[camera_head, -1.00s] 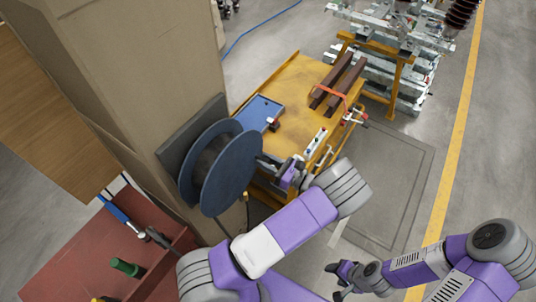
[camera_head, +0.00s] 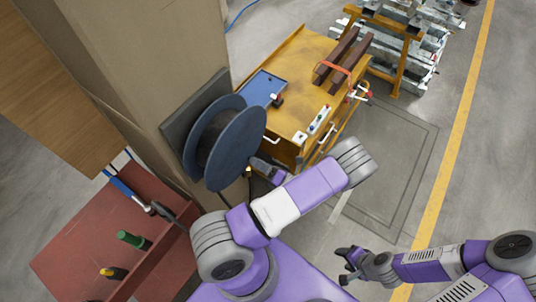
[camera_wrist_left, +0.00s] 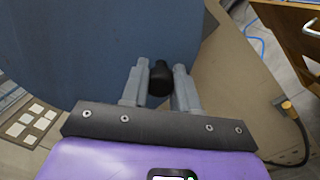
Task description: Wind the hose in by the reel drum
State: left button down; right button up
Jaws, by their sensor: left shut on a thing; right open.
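The reel drum (camera_head: 236,150) is a dark blue disc pair on a dark plate fixed to a tan column. Its disc face (camera_wrist_left: 100,45) fills the upper left of the left wrist view. A black knob (camera_wrist_left: 159,78) on the drum sits between the fingers of my left gripper (camera_wrist_left: 160,88), which is shut on it. In the head view my left gripper (camera_head: 262,167) is at the drum's right side, and the knob is hidden there. A dark hose (camera_wrist_left: 304,140) with a yellow fitting (camera_wrist_left: 287,105) hangs beside the column. My right gripper (camera_head: 346,265) is open and empty, low over the floor.
A yellow workbench (camera_head: 298,60) with a blue case (camera_head: 261,88) and brown bars (camera_head: 343,60) stands behind the drum. A red tray (camera_head: 85,235) with tools is at the lower left. Open floor (camera_head: 385,170) lies to the right.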

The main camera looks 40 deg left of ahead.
pick_arm(q)
jog(key=s+m, duration=0.1)
jog(key=m, duration=0.1)
jog(key=s+m, duration=0.4)
jog(key=shift+s+d+f+p, duration=0.2)
jog(key=shift+d+f+p, duration=0.1)
jog(key=shift+p, duration=0.1)
jog(key=shift+s+d+r+m+t+p, duration=0.15)
jog(key=shift+s+r+m+p, duration=0.15)
jog(key=shift+s+m, duration=0.75)
jog(key=shift+s+a+r+m+t+p, duration=0.1)
jog(key=shift+s+r+m+t+p, duration=0.2)
jog(key=shift+s+m, duration=0.7)
jog(key=shift+w, duration=0.1)
jog(key=c, duration=0.8)
grip_release()
jog(key=shift+c, duration=0.2)
jog(key=shift+d, duration=0.15)
jog(key=b, duration=0.2)
send_near(232, 176)
jog(key=shift+w+d, duration=0.15)
jog(key=shift+d, duration=0.8)
